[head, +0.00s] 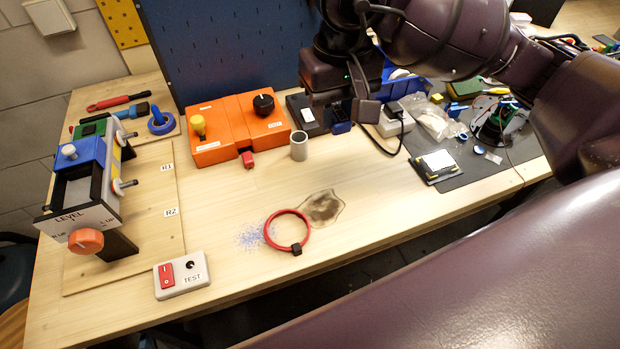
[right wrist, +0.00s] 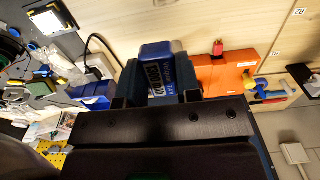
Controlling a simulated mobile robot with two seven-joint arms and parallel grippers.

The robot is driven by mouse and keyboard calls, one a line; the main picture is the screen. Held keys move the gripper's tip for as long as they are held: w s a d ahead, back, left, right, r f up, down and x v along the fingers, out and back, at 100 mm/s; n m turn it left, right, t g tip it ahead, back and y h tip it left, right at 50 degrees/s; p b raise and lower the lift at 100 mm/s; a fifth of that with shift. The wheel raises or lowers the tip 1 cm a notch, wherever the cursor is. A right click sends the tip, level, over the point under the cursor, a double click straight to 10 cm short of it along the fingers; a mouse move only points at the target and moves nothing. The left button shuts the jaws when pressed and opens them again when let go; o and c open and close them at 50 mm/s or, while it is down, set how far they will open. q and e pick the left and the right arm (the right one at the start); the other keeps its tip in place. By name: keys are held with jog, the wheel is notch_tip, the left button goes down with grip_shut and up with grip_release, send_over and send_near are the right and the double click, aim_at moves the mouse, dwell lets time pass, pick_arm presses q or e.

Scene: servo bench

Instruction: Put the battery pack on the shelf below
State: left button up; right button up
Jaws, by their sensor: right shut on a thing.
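My right gripper (head: 342,112) is above the back middle of the bench in the head view, shut on the battery pack. A little of the blue battery pack (head: 341,128) shows below the jaws there. In the right wrist view the blue pack (right wrist: 158,70), with a grey end and white lettering, sits between the two dark fingers of this gripper (right wrist: 158,84). Most of its lower part is hidden by the gripper. I cannot make out the shelf below in either view. My left gripper is not in view.
The wooden bench (head: 230,200) holds an orange box (head: 235,127), a grey cup (head: 299,146), a red ring (head: 287,212), a TEST switch box (head: 181,275) and a LEVEL device (head: 88,190). A grey mat (head: 465,165) with clutter lies at right.

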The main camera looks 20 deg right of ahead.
notch_tip(320, 180, down, 6)
send_over(329, 199)
notch_tip(329, 199, down, 10)
jog(key=shift+r, duration=0.25)
notch_tip(329, 199, down, 4)
jog(key=shift+b, duration=0.35)
jog(key=shift+f, duration=0.15)
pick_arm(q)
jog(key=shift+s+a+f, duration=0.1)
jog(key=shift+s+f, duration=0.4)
pick_arm(e)
jog(key=shift+f, duration=0.2)
jog(key=o, duration=0.9)
jog(key=shift+r, duration=0.1)
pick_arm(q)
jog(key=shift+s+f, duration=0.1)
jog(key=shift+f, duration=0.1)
pick_arm(e)
jog(key=shift+o, duration=0.2)
